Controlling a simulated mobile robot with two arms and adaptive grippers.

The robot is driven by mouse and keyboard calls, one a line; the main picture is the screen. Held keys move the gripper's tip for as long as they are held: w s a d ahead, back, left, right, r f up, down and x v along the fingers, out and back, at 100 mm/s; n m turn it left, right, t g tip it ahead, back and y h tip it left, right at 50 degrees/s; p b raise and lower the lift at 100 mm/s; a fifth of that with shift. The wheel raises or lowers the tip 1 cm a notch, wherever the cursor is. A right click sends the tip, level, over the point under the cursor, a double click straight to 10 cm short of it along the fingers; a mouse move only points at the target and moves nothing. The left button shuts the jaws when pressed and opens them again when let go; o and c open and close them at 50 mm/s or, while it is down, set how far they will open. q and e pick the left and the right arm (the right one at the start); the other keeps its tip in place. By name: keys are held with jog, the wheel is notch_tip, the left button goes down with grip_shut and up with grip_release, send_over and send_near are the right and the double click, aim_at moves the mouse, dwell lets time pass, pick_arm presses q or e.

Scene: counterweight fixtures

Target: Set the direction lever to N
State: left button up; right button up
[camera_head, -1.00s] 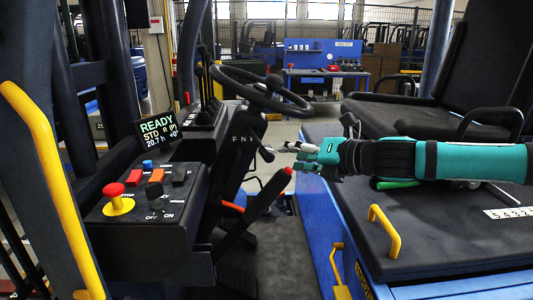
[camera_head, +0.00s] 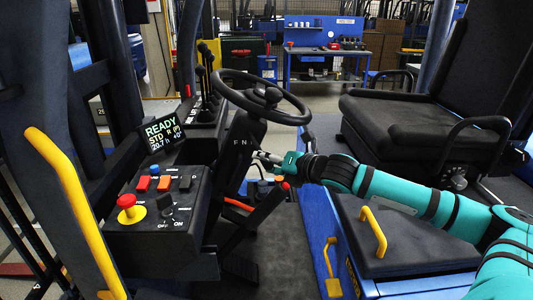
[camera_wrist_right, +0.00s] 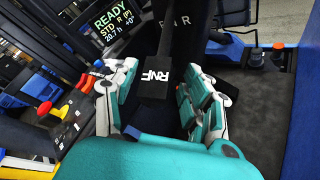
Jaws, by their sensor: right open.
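The direction lever (camera_wrist_right: 155,82) is a dark stalk with a black knob marked RNF in the right wrist view. Its column (camera_head: 243,143) carries F and N marks in the head view; an N and an R show in the wrist view. My right gripper (camera_head: 262,156) is at the column's right side and hides most of the lever there. In the wrist view my right gripper (camera_wrist_right: 153,80) is open, its teal and white fingers on both sides of the knob, with visible gaps. The display (camera_head: 161,133) reads READY, STD, R. My left gripper is not in view.
The steering wheel (camera_head: 262,95) is just above my right gripper. A red-tipped handle (camera_head: 284,185) stands just below it. The switch panel (camera_head: 150,222) has a red mushroom button (camera_head: 127,201). The seat (camera_head: 400,125) and a yellow grab handle (camera_head: 373,232) are to the right.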

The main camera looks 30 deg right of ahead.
jog(key=shift+w+a+f, duration=0.1)
jog(key=shift+w+a, duration=0.1)
jog(key=shift+c, duration=0.3)
grip_shut()
